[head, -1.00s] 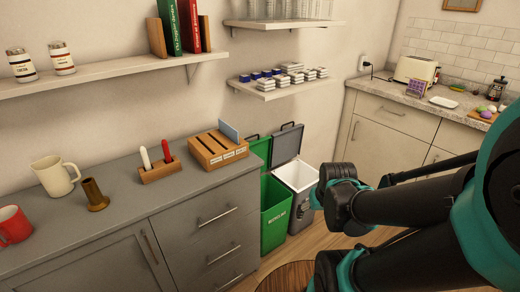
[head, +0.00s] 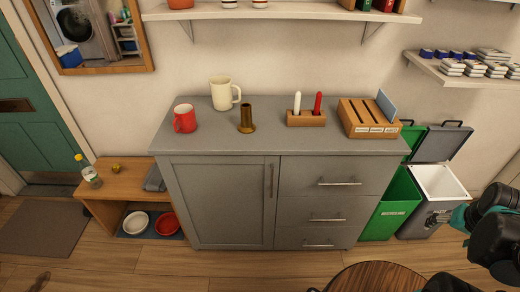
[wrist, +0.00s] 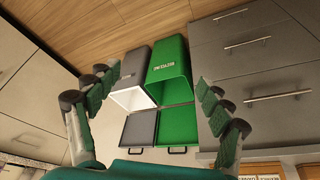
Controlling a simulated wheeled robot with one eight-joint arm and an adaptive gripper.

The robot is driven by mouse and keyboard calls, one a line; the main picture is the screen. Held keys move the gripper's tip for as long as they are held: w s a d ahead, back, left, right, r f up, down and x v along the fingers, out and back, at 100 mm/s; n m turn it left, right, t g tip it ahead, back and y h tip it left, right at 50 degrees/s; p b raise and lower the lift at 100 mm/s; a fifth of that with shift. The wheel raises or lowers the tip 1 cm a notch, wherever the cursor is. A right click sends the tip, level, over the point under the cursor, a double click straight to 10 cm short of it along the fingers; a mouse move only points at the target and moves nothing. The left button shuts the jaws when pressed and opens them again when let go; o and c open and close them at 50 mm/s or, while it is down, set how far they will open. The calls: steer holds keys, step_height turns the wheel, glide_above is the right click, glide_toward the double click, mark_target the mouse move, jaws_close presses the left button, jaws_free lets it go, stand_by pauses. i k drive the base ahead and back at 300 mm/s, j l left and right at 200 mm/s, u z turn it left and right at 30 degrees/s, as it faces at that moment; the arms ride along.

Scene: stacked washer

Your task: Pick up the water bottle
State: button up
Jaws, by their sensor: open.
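A clear bottle with a yellow-green cap and a pale label, which looks like the water bottle (head: 89,174), stands upright on the low wooden bench at the far left in the head view. My arm is at the lower right of the head view, far from the bottle. My gripper (wrist: 158,108) is open and empty in the wrist view, its fingers spread wide with the bins in view beyond them. The bottle is not in the wrist view.
The grey cabinet (head: 222,215) stands between my arm and the bench (head: 125,184). Green and grey bins (head: 392,208) stand right of it. A round wooden table top (head: 380,278) is at the bottom. Two bowls sit under the bench. Floor left of the cabinet front is clear.

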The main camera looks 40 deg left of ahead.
mark_target(86, 169)
steer(key=u, duration=2.85)
steer(key=i+j, duration=0.2)
steer(key=i, duration=0.3)
steer(key=i+j+z, duration=0.1)
steer(key=i, duration=0.4)
steer(key=i+j, duration=0.35)
steer(key=i, duration=0.15)
